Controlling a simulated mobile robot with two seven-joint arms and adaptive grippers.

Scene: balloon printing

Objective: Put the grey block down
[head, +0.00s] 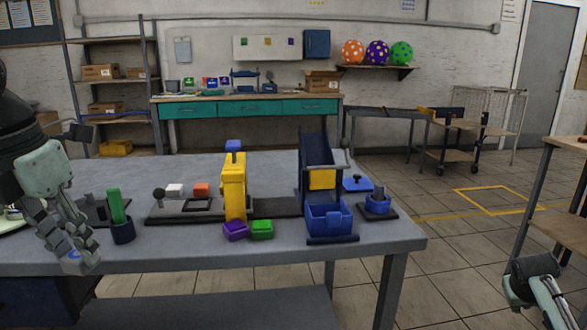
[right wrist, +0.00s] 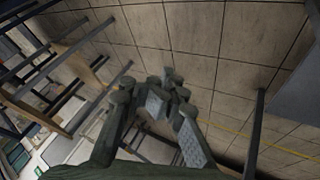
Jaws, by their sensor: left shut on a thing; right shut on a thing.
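My left gripper (head: 72,248) is low over the left front part of the grey table (head: 280,170). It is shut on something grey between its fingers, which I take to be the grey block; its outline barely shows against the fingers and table. A small blue patch shows by the fingertips. I cannot tell whether the block touches the table. My right gripper (head: 540,318) is off the table's right side at the lower right. In the right wrist view its fingers (right wrist: 172,80) are close together over the floor. I cannot make out what is between them.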

